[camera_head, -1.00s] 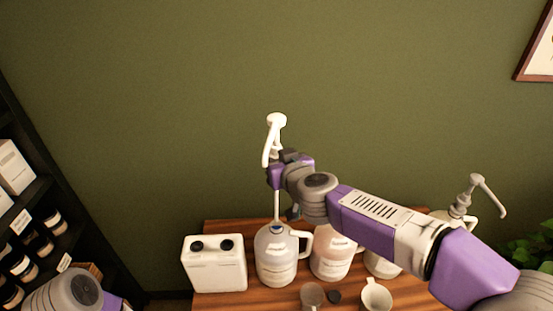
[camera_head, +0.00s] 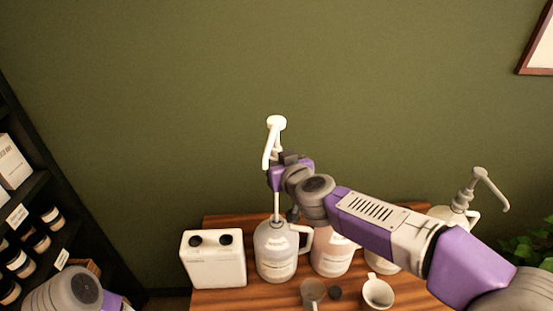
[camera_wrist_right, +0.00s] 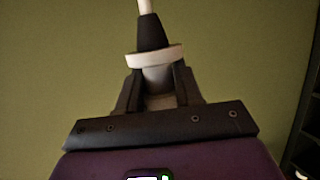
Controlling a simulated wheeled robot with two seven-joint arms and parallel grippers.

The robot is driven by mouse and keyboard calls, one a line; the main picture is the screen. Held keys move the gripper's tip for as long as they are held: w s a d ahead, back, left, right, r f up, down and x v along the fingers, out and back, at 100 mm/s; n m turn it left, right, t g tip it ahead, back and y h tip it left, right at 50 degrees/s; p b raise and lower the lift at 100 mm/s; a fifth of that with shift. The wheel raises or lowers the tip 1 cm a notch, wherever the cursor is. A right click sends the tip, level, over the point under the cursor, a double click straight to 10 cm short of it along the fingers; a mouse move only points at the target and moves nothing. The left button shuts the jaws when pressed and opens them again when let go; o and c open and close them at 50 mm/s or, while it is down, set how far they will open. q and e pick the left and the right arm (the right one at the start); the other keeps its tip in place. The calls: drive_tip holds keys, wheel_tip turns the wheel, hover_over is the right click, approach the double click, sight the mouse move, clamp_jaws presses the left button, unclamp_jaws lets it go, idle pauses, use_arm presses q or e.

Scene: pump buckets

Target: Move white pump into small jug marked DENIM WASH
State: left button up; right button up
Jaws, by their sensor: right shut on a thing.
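The white pump (camera_head: 276,123) is upright high above the table, with its nozzle pointing down to the left. My right gripper (camera_head: 283,164) is shut on it below its head; the right wrist view shows the pump's pale collar (camera_wrist_right: 156,56) just beyond the fingers. The pump's tube (camera_head: 276,206) hangs down to the mouth of a clear handled jug (camera_head: 275,259). I cannot tell whether the tip is inside the mouth. The jug's label is too small to read, as is that of the pinkish jug (camera_head: 331,257) beside it. My left gripper is out of view.
A white two-capped container (camera_head: 214,264) stands left of the clear jug. Another pump (camera_head: 464,194) stands at the right behind my arm. A grey cup (camera_head: 313,292), a dark cap (camera_head: 335,293) and a white cup (camera_head: 378,292) sit in front on the wooden table (camera_head: 225,301).

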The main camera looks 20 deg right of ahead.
drive_tip(key=shift+f+b, duration=1.1)
drive_tip(key=shift+f, duration=0.45)
drive_tip(key=b, duration=0.5)
hover_over(277, 212)
drive_tip(key=shift+w+f, duration=0.15)
drive_tip(key=shift+f, duration=1.35)
drive_tip(key=shift+w+f, duration=0.1)
drive_tip(key=shift+f, duration=1.35)
drive_tip(key=shift+f, duration=0.1)
drive_tip(key=shift+f+b, duration=2.65)
drive_tip(key=shift+f, duration=0.3)
drive_tip(key=shift+f+b, duration=0.7)
drive_tip(key=shift+f, duration=0.1)
drive_tip(key=shift+f+b, duration=0.3)
drive_tip(key=shift+f, duration=0.1)
drive_tip(key=shift+f+b, duration=0.3)
drive_tip(key=shift+f, duration=0.2)
